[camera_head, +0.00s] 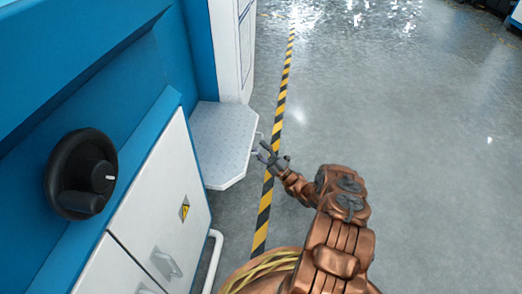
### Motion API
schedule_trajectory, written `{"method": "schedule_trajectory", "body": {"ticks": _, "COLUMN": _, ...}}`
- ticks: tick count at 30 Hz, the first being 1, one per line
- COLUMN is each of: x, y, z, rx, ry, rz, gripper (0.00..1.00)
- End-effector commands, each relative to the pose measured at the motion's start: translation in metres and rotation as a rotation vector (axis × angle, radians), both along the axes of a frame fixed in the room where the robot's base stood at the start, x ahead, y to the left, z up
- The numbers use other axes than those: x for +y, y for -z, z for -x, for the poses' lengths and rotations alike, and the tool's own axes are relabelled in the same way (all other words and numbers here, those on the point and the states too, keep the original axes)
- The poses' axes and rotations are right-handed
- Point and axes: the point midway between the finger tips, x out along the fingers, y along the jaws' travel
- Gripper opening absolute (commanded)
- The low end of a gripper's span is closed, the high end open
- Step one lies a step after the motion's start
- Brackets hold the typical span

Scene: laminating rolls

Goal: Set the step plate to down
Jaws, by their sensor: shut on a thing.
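The step plate (221,143) is a light grey, textured panel with cut corners. It juts out from the side of the blue and white machine and looks roughly level. A small pale handle (259,136) sticks out from its right edge. My gripper (262,151) is at that edge, shut on the handle. The fingers are small in view and hide part of the handle.
The machine has a black handwheel (80,173) and white cabinet doors (160,205) with grey handles at the left. A yellow-black floor stripe (283,95) runs alongside. The grey floor (420,130) at right is clear.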

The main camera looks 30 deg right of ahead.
Motion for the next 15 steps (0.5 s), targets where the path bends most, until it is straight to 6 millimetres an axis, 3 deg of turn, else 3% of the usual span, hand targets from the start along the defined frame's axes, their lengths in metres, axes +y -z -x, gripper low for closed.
{"method": "schedule_trajectory", "body": {"ticks": 15, "x": -0.005, "y": 0.014, "z": 0.019, "rx": 0.010, "ry": -0.002, "rz": -0.001, "gripper": 0.37}}
